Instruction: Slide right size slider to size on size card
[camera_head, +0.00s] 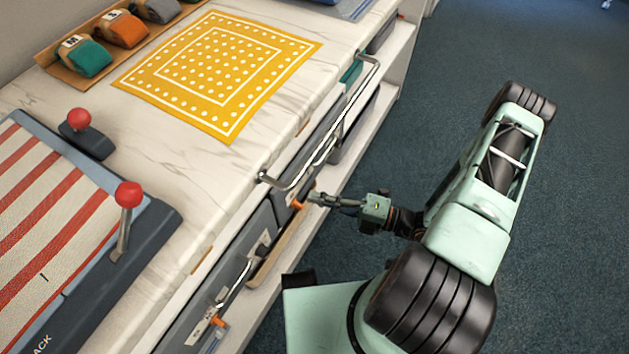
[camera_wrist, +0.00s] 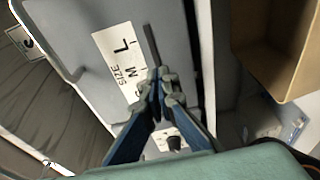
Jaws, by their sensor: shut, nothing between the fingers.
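The white size card (camera_wrist: 118,58) is on a grey drawer front in the wrist view, with the word SIZE and letters L and M readable; a third letter is partly hidden by my gripper. A dark narrow slot (camera_wrist: 151,44) runs beside the letters. My gripper (camera_wrist: 161,82) is shut and empty, its tips over the slot near the M. In the head view my gripper (camera_head: 312,197) reaches the drawer front from the right, close to the right orange slider (camera_head: 297,204). I cannot tell whether they touch. That slider is not clearly visible in the wrist view.
A left orange slider (camera_head: 218,322) is on the nearer drawer. A metal rail (camera_head: 327,150) runs along the counter edge above my gripper. A brown open box (camera_wrist: 285,45) stands at the right in the wrist view. The blue floor (camera_head: 430,70) beyond is clear.

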